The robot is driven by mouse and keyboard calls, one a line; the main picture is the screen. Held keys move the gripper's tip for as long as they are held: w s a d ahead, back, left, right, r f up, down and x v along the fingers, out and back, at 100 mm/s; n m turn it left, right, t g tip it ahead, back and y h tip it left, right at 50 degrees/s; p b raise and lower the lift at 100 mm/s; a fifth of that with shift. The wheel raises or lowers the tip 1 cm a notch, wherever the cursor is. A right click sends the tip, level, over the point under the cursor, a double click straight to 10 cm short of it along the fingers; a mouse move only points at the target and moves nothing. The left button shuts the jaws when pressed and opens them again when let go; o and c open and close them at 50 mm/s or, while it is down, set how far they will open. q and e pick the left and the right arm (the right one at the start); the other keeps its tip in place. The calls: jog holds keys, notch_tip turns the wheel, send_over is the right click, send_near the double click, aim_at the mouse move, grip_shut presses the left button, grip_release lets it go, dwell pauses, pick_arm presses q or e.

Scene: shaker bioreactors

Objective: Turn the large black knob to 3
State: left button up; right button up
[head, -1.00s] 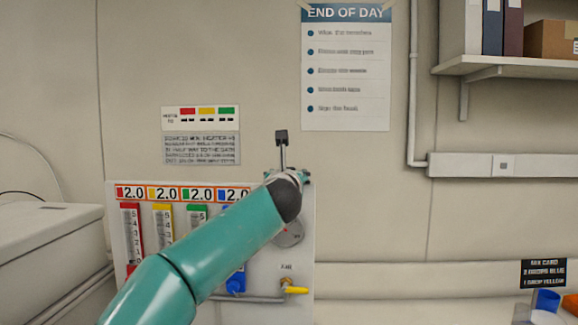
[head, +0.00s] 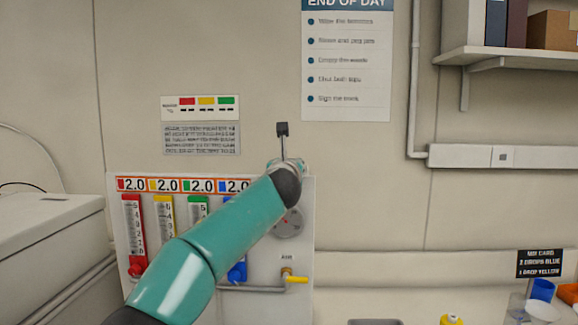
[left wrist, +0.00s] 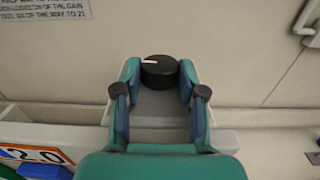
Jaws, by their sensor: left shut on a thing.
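The large black knob (left wrist: 158,74) sits between the two fingers of my left gripper (left wrist: 158,80) in the left wrist view, and the gripper is shut on it. A short white mark on the knob points to the left of that view. No numbers around the knob can be seen. In the head view my left arm reaches across the white panel (head: 300,258), with its wrist at the panel's top right. The knob and fingertips are hidden there by the arm. My right gripper is not in view.
The panel carries a row of 2.0 labels (head: 165,185), coloured scales, a round gauge (head: 289,224) and a yellow-handled valve (head: 295,279). A white box (head: 45,230) stands at left. A shelf (head: 490,55) and conduit are at right. Small containers (head: 540,295) sit lower right.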

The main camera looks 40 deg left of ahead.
pick_arm(q)
jog(key=shift+r+h+p, duration=0.2)
jog(key=shift+h+p, duration=0.1)
jog(key=shift+p, duration=0.1)
jog(key=m+t+h+p, duration=0.2)
jog(key=p, duration=0.1)
jog(key=shift+s+a+r, duration=0.15)
jog(key=shift+a, duration=0.1)
jog(key=shift+f+m+t+h+p, duration=0.25)
jog(key=shift+m+h+p, duration=0.2)
jog(key=shift+h, duration=0.25)
jog(key=o, duration=1.1)
jog(key=shift+f, duration=0.1)
jog(key=shift+s+d, duration=0.15)
jog(key=shift+v, duration=3.6)
